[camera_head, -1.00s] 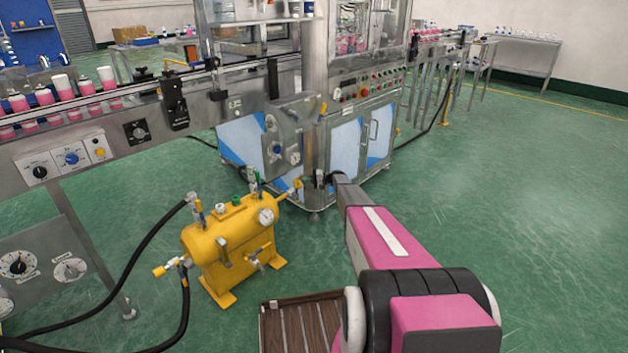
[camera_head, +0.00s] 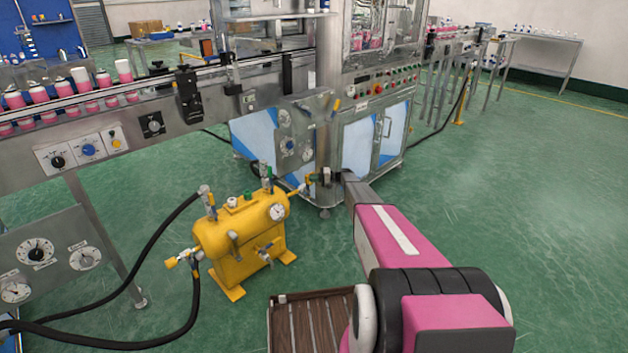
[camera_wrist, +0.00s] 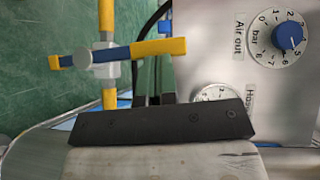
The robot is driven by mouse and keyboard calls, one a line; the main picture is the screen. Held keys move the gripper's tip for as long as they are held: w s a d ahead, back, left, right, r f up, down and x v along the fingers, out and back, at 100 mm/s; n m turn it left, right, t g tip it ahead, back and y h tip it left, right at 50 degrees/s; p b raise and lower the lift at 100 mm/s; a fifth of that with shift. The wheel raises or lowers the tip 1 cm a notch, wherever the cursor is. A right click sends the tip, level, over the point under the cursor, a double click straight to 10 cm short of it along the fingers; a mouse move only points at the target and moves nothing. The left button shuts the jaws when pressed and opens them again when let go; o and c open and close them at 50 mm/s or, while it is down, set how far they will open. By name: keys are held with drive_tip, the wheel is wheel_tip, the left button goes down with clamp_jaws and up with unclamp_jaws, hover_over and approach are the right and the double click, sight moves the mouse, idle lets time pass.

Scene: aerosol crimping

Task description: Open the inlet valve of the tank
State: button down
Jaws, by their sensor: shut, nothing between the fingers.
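The yellow tank (camera_head: 238,232) stands on the floor left of centre in the head view, with several small valves and a gauge on it. A valve with a yellow pipe (camera_head: 297,190) sticks out at its right end. My gripper (camera_head: 314,178) is beside that end. In the wrist view a valve with a blue and yellow lever (camera_wrist: 130,52) lies across a yellow pipe. My gripper (camera_wrist: 155,78) is shut and empty, its dark green fingers just below the lever's right half. I cannot tell whether they touch. No label shows which valve is the inlet.
A steel panel (camera_wrist: 220,70) with an "Air out" dial and blue knob is close on the right in the wrist view. Black hoses (camera_head: 130,240) run left of the tank. The machine cabinet (camera_head: 360,145) stands behind. Green floor at right is clear.

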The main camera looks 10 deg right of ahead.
drive_tip(key=shift+s+a, duration=0.1)
drive_tip(key=s+a+f+n+t+h, duration=0.4)
drive_tip(key=s+a+f+n+h, duration=0.1)
drive_tip(key=h, duration=0.5)
drive_tip(key=shift+s+a+f+n+h, duration=0.3)
drive_tip(key=shift+s+a+n, duration=0.15)
drive_tip(key=shift+a+n, duration=1)
drive_tip(key=shift+a+m, duration=0.25)
drive_tip(key=shift+m, duration=0.1)
drive_tip(key=shift+r, duration=0.1)
drive_tip(key=w+a+r+v, duration=0.1)
drive_tip(key=v, duration=1.1)
drive_tip(key=shift+s+a+r, duration=0.2)
drive_tip(key=shift+s+r, duration=0.1)
drive_tip(key=shift+r, duration=0.4)
